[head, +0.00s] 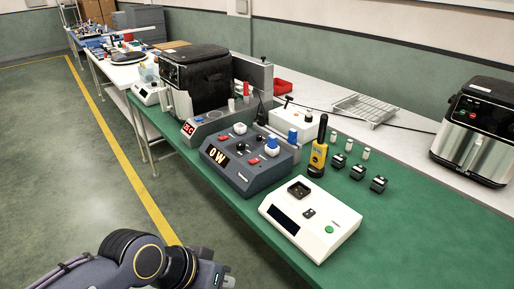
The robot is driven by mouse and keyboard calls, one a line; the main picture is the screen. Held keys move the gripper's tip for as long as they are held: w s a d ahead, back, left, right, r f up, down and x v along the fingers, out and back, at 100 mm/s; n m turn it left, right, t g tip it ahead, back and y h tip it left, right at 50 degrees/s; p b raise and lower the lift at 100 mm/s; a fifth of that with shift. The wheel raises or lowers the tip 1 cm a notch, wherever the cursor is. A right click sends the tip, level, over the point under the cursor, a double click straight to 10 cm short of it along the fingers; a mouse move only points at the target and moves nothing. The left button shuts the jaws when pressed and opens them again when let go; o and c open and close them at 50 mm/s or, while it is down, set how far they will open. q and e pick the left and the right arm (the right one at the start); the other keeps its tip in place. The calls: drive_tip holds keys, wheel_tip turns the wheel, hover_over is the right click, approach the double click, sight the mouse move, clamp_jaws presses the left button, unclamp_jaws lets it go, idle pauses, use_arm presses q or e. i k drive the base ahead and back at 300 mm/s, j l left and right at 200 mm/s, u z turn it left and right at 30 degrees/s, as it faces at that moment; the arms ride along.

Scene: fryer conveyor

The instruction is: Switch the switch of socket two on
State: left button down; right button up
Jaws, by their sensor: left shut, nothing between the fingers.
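My left gripper (222,279) is at the bottom edge, low and in front of the bench, apart from everything. It is shut and empty; its fingertips are hardly visible. My right gripper is out of view.
A white device (310,220) with a dark display and green button stands at the bench's front. Black fryers stand behind (195,75) and far right (478,130). The bench's right front is clear.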

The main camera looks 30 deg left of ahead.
sight(254, 162)
drive_tip(key=i+j, duration=0.1)
drive_tip(key=j, duration=0.35)
drive_tip(key=i+j+z, duration=0.1)
drive_tip(key=j, duration=0.35)
drive_tip(key=i+j, duration=0.15)
drive_tip(key=j, duration=0.3)
